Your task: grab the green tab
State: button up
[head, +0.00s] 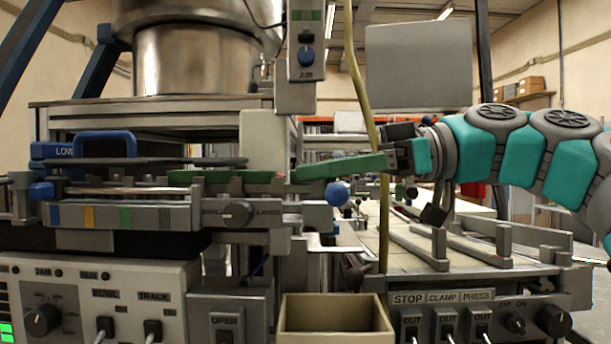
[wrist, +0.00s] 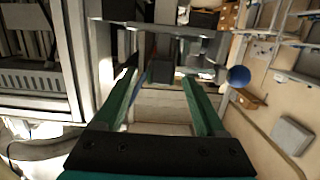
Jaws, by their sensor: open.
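A long green strip (head: 225,177) lies along the top of the feeder track in the head view, left of my gripper. A small green patch (head: 126,217) sits in a row of coloured patches on the track's front. I cannot tell for certain which is the tab. My gripper (head: 297,173) reaches in from the right, its green fingers pointing left, tips close to the strip's right end. In the wrist view my gripper (wrist: 160,78) has its two fingers apart with no object clearly held between them. A dark block (wrist: 160,72) shows beyond, between the fingertips.
A blue ball knob (head: 337,194) is just below the fingers; it also shows in the wrist view (wrist: 238,76). A yellowish upright hose (head: 382,240) stands by my wrist. An open beige bin (head: 335,338) is below. A blue-handled part (head: 105,143) stands on the track.

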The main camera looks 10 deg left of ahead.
grip_shut()
dwell(0.6)
